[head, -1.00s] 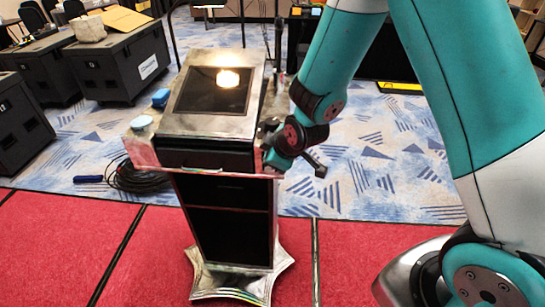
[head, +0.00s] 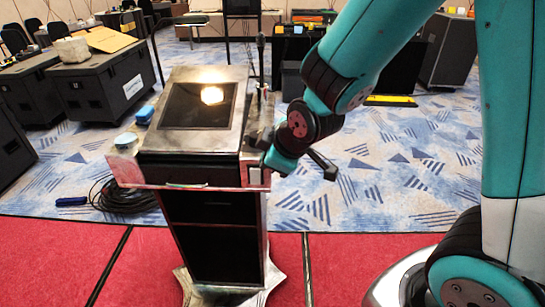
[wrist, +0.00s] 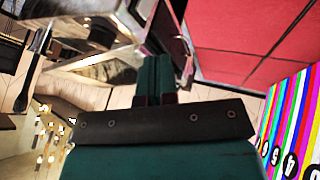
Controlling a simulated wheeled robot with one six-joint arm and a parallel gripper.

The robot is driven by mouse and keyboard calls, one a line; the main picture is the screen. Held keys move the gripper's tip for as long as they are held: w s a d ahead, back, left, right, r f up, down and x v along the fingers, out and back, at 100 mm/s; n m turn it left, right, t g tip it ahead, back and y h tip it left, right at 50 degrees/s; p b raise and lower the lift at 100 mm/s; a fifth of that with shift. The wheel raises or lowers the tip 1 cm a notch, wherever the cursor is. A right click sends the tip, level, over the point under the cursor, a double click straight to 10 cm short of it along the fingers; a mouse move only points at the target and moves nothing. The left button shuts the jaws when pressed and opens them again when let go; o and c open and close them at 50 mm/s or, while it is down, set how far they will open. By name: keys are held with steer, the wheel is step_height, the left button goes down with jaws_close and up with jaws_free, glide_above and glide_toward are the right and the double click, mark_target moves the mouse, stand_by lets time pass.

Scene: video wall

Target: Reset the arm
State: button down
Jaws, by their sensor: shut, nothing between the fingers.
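My teal arm reaches down from the upper right in the head view to the right side of a metal lectern (head: 205,128). Its dark wrist joint (head: 312,122) and teal end (head: 281,160) are close to the lectern's right edge; I cannot tell whether they touch. The fingers cannot be made out in the head view. In the wrist view, my gripper (wrist: 153,72) has its teal fingers together, with nothing seen between them. The lectern's metal parts (wrist: 100,68) show close to the left of the fingers.
A blue block (head: 145,114) and a pale blue-topped round item (head: 126,141) sit at the lectern's left edge. A coiled black cable (head: 125,198) lies on the floor. Black cases (head: 100,85) stand back left. Patterned carpet right of the lectern is open.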

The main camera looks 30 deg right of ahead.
steer(key=shift+s+d+r, duration=0.15)
steer(key=shift+s+r, duration=0.15)
steer(key=shift+r, duration=0.25)
steer(key=shift+r, duration=0.1)
steer(key=s+a+r+m+g+y, duration=0.1)
steer(key=s+a+r+g, duration=0.2)
steer(key=s, duration=0.6)
steer(key=s+a+r+m+g+y, duration=0.1)
steer(key=s+a+r+m+g, duration=0.1)
steer(key=s+r, duration=0.4)
steer(key=s+a+g, duration=0.1)
steer(key=s+g, duration=0.1)
steer(key=s, duration=0.1)
steer(key=shift+s+a+m, duration=0.3)
steer(key=shift+s+a, duration=0.05)
steer(key=shift+s, duration=0.05)
